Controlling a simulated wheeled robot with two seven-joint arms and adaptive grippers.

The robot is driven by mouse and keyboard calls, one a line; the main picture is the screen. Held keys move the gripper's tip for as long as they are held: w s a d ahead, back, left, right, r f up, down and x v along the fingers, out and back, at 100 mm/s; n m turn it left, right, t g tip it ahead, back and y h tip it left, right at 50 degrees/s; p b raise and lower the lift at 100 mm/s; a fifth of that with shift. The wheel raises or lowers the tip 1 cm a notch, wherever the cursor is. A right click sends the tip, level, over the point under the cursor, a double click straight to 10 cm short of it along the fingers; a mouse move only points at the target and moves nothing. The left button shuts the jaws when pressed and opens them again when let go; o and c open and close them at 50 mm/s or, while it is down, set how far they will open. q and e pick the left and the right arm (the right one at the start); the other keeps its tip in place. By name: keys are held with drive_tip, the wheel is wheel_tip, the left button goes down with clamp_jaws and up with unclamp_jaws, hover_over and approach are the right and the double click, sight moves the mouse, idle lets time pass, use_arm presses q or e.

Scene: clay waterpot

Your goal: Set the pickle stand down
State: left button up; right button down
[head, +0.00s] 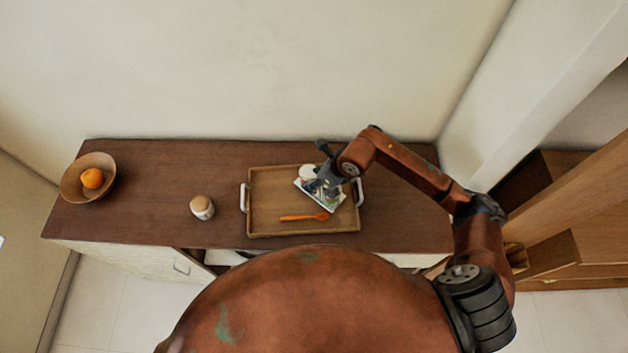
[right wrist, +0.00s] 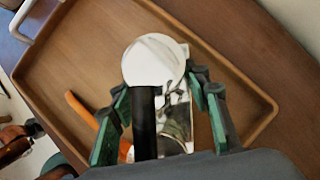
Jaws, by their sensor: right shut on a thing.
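My right gripper (head: 318,186) reaches over the wooden tray (head: 275,227) from the right and is shut on what looks like the pickle stand (head: 306,172). In the right wrist view the stand shows a round white top (right wrist: 155,60), with a dark upright part and a patterned, shiny part below it, between the green-padded fingers (right wrist: 160,92). A pale, patterned flat piece lies under the gripper; I cannot tell whether it belongs to the stand. The stand is over the tray's back right part; whether it touches the tray I cannot tell. My left gripper is not in view.
An orange spoon (head: 305,217) lies on the tray's front part. A lidded jar (head: 202,207) stands left of the tray. A wooden bowl (head: 76,189) with an orange (head: 92,178) is at the far left. The dark counter (head: 160,170) is otherwise clear; a wall is behind.

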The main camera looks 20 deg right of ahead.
drive_tip(key=shift+f, duration=0.85)
drive_tip(key=c, duration=1.1)
unclamp_jaws()
drive_tip(key=v, duration=1.2)
drive_tip(key=shift+b, duration=0.35)
